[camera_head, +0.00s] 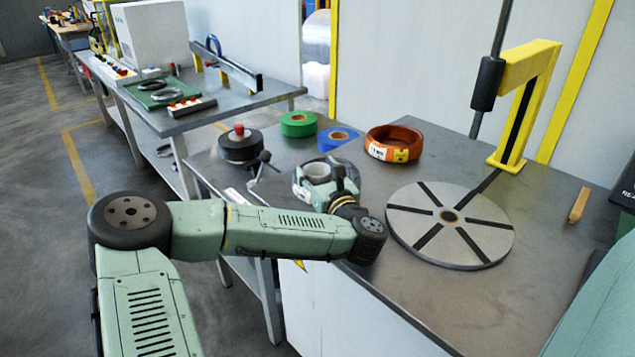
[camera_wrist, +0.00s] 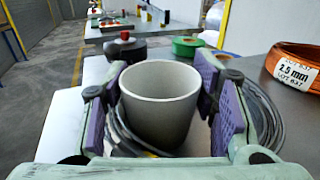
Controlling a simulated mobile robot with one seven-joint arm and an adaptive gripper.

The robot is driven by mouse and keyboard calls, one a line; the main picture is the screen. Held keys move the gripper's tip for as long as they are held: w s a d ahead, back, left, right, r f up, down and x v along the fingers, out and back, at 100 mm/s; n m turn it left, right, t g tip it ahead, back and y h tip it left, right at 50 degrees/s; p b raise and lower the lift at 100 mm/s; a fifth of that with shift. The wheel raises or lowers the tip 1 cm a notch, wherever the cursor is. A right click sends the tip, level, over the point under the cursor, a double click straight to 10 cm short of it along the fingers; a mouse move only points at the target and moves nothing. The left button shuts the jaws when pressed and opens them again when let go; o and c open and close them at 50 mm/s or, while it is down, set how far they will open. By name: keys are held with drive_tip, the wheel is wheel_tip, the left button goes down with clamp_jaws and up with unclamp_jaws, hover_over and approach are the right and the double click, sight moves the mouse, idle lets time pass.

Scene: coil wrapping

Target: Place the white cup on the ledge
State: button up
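The white cup (camera_wrist: 160,105) looks pale grey in the wrist view, upright and empty inside. It stands between the two purple pads of my gripper (camera_wrist: 160,90). The pads lie close along both sides of its rim, but I cannot tell whether they press on it. In the head view, the cup (camera_head: 316,170) shows as a small pale ring at my gripper (camera_head: 325,185), near the table's left edge. A grey cable coil (camera_wrist: 262,115) lies around the cup's lower part. The cup's base is hidden. I cannot make out which surface is the ledge.
An orange wire coil (camera_head: 394,144), a green tape roll (camera_head: 298,124), a blue tape roll (camera_head: 338,139) and a black disc with a red knob (camera_head: 240,147) lie behind my gripper. A round turntable (camera_head: 440,238) and a yellow post (camera_head: 527,100) stand to the right.

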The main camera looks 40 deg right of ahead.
drive_tip(key=c, duration=0.7)
drive_tip(key=shift+o, duration=0.2)
drive_tip(key=shift+r, duration=0.1)
drive_tip(key=shift+r+b, duration=0.4)
drive_tip(key=shift+r, duration=0.2)
drive_tip(key=shift+s+a+r+b, duration=0.15)
drive_tip(key=shift+r+b, duration=0.15)
drive_tip(key=shift+r, duration=0.2)
drive_tip(key=shift+s+a+r+b, duration=0.15)
drive_tip(key=shift+r+b, duration=0.1)
drive_tip(key=shift+r, duration=0.2)
drive_tip(key=s+a+r+b, duration=0.1)
drive_tip(key=s+a+b, duration=0.2)
drive_tip(key=s+a, duration=0.7)
drive_tip(key=shift+a+r, duration=0.35)
drive_tip(key=shift+a, duration=0.4)
